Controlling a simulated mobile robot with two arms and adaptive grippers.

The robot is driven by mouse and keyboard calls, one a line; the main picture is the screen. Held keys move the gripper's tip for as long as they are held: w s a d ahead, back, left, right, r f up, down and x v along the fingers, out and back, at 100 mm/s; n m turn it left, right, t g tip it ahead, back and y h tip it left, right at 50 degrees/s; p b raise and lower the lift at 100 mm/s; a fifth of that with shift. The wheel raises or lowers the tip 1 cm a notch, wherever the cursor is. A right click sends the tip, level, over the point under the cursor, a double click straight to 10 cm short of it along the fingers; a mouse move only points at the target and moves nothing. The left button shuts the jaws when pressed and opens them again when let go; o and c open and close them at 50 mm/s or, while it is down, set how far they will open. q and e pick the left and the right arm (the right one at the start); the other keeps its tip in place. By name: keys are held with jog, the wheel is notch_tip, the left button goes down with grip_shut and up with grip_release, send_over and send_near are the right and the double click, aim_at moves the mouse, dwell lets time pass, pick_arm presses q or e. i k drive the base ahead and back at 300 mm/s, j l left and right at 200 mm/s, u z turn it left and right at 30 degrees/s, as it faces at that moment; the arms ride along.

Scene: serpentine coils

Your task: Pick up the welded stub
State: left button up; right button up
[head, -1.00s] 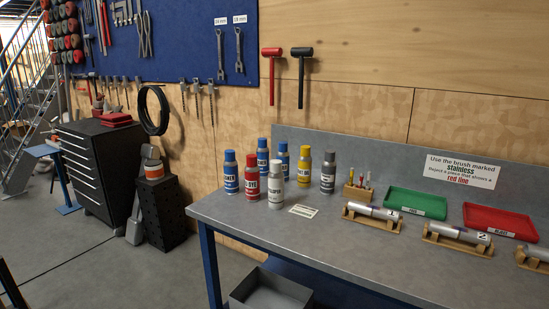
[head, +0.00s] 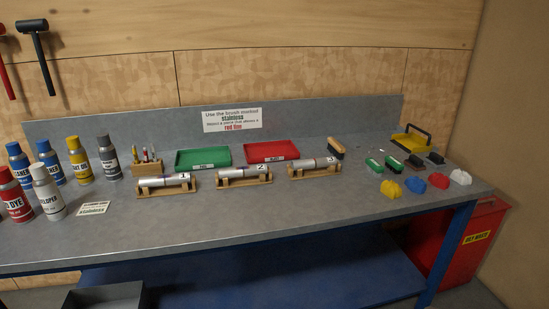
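Three silvery metal tubes lie on wooden cradles in a row on the grey bench, numbered 1 (head: 160,182), 2 (head: 240,172) and 3 (head: 312,164) from left to right. Each looks like a welded stub with a faint band near its middle. I cannot tell which one the task means. Neither of my grippers is in the head view.
Spray cans (head: 47,192) stand at the bench's left. A green tray (head: 203,167) and a red tray (head: 272,161) lie behind the stubs. Brushes (head: 393,165), coloured wads (head: 415,184) and a yellow dustpan-like tray (head: 410,141) are at right. The front strip is clear.

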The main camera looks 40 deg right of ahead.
aim_at(313, 163)
jog(key=z, duration=1.7)
jog(key=i+l, duration=0.1)
